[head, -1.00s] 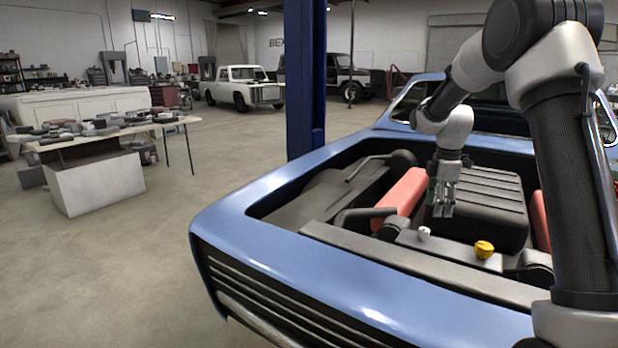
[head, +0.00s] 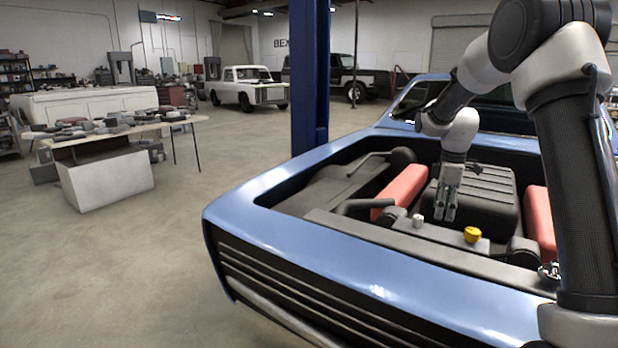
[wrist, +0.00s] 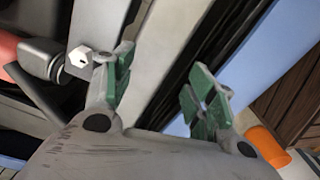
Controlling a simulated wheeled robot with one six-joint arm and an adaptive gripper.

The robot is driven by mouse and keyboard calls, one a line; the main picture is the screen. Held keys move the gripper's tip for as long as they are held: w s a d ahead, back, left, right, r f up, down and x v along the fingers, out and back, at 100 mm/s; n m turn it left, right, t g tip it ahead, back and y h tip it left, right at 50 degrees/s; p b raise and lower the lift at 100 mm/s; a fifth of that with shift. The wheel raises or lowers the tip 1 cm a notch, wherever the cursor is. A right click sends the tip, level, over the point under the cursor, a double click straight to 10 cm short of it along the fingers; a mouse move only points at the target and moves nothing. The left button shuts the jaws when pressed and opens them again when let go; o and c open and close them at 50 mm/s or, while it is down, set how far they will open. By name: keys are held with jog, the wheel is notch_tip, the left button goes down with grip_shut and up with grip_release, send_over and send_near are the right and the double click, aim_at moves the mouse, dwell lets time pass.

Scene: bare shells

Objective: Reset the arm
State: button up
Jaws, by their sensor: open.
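My gripper (head: 445,212) hangs from my arm over the open engine bay of the blue car (head: 290,245), pointing down in the head view. In the wrist view my gripper (wrist: 160,95) shows two green-padded fingers spread apart with nothing between them. A small white cap (head: 418,220) stands to the left of the gripper on the engine's front part. A yellow cap (head: 472,235) sits to its right. In the wrist view a white hex-shaped piece (wrist: 80,57) lies left of the fingers, and an orange piece (wrist: 268,146) shows at the lower right.
A black ribbed engine cover (head: 485,190) lies behind the gripper, with red covers (head: 402,188) beside it. A blue post (head: 310,75) stands behind the car. A cluttered table (head: 100,145) is at the left. The floor between is clear.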

jog(key=s+r+m+t, duration=0.1)
jog(key=s+r+m, duration=0.3)
jog(key=s, duration=0.8)
jog(key=s+a+r+m+t, duration=0.1)
jog(key=s+r+m, duration=0.3)
jog(key=s, duration=0.8)
jog(key=s+a+r+m+t, duration=0.1)
jog(key=s+r+m, duration=0.3)
jog(key=s, duration=0.8)
jog(key=shift+r+m+t, duration=0.25)
jog(key=shift+m+t, duration=0.35)
jog(key=shift+m, duration=0.2)
